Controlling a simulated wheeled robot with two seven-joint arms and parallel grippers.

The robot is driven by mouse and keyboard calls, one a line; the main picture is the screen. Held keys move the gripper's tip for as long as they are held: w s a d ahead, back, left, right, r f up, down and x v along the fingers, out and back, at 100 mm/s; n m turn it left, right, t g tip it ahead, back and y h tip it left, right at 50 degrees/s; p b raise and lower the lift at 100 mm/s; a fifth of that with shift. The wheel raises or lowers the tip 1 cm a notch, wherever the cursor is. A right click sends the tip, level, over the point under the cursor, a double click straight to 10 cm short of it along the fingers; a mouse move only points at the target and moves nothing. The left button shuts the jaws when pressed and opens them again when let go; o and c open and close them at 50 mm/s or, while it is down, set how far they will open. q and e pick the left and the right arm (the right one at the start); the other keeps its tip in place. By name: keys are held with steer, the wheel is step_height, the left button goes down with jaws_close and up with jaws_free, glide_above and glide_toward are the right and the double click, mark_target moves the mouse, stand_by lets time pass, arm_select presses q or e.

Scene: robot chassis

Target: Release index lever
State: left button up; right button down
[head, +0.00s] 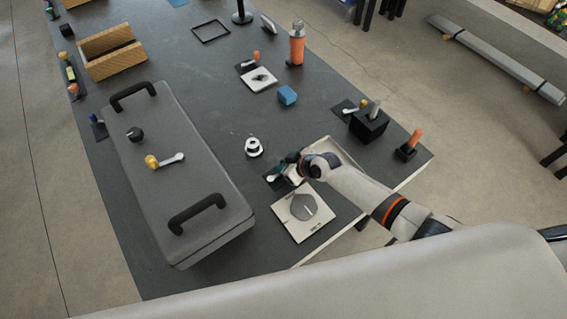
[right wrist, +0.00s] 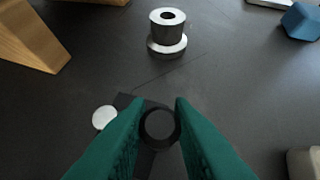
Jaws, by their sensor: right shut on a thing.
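My right gripper (head: 284,170) is low over the dark table, at the near right part. In the right wrist view its green fingers (right wrist: 160,130) are shut on a dark, round-ended handle (right wrist: 160,128), which looks like the index lever. The handle stands over a small dark base (right wrist: 126,101) with a pale round disc (right wrist: 104,118) beside it. In the head view the gripper and arm hide most of this lever. The fingers cover the handle's lower part. My left gripper is not in view.
A silver flanged bushing (head: 253,147) stands just beyond the gripper. A long grey case (head: 175,175) with black handles lies to the left. A white plate with a grey pentagon (head: 303,210) is close on the near side. A blue block (head: 287,95) is farther back.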

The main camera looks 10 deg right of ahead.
steer(key=c, duration=1.3)
jaws_free()
steer(key=shift+o, duration=0.2)
steer(key=v, duration=1.2)
